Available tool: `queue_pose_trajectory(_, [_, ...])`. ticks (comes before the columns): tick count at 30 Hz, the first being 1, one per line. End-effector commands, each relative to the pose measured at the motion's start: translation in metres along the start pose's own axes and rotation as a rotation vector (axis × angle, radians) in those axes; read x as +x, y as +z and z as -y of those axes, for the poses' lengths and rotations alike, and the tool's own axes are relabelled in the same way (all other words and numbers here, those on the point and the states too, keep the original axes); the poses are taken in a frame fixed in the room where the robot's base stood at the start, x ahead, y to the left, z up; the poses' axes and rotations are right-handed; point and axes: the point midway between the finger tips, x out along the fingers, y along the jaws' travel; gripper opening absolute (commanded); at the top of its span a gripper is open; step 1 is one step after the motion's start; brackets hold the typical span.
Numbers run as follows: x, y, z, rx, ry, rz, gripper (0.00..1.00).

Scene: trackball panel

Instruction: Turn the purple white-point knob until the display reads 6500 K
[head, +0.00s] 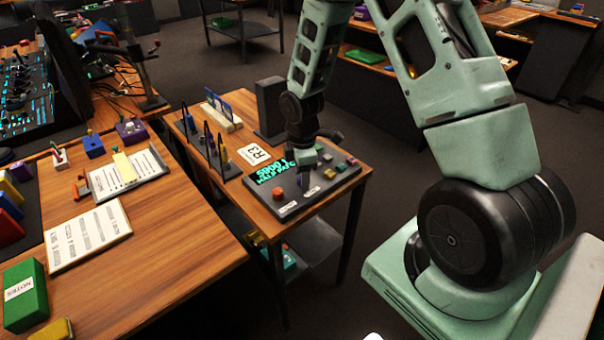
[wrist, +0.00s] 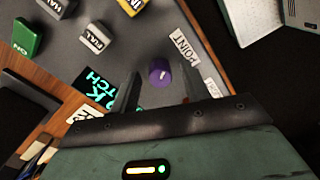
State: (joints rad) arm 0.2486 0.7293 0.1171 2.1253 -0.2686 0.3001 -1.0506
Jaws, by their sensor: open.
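The purple white-point knob (wrist: 159,72) stands on the grey panel (wrist: 205,45) in the wrist view, with a pale mark on its top. My open gripper (wrist: 160,85) has one finger on each side of the knob, with gaps visible, and no grip on it. In the head view my gripper (head: 306,168) points down over the panel (head: 318,197) and largely hides the knob. The display (head: 270,172) has cyan text that seems to read about 5500 K above a second line. The wrist view shows only part of the display (wrist: 93,95).
Green (wrist: 28,37), grey (wrist: 95,38) and yellow (wrist: 131,5) labelled blocks sit on the panel near the knob. A larger desk (head: 150,240) is at left.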

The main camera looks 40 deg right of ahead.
Motion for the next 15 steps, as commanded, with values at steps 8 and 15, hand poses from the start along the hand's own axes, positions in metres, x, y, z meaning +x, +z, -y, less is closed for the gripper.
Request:
queue_pose_trajectory(8, [-0.0003, 0.0, -0.0001, 0.0, 0.0, 0.0, 0.02])
queue_pose_trajectory(15, [-0.0006, 0.0, -0.0001, 0.02, 0.0, 0.0, 0.02])
